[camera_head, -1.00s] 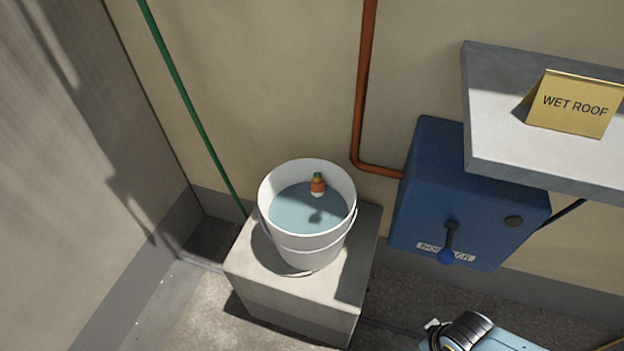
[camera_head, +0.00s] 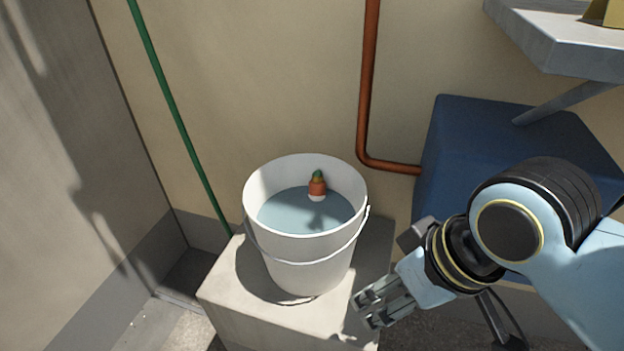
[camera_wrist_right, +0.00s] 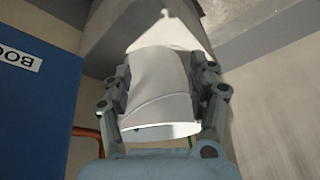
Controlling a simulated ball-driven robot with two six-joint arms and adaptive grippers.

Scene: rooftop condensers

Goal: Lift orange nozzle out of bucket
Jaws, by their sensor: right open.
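The white bucket (camera_head: 308,262) stands upright on a concrete block, holding grey-blue water. The orange nozzle (camera_head: 317,187), with a green top and a white lower end, sits in the water near the bucket's far inner wall. My right gripper (camera_head: 364,308) is open and empty, just right of and in front of the bucket, low beside the block. In the right wrist view the bucket (camera_wrist_right: 160,85) appears between the open fingers (camera_wrist_right: 160,100), apart from them as far as I can tell; the nozzle is hidden there. My left gripper is not in view.
The concrete block (camera_head: 235,300) bears the bucket. A blue box (camera_head: 480,125) is on the wall at right, under a grey shelf (camera_head: 560,40). An orange pipe (camera_head: 368,90) and green pipe (camera_head: 170,90) run along the wall. The space above the bucket is clear.

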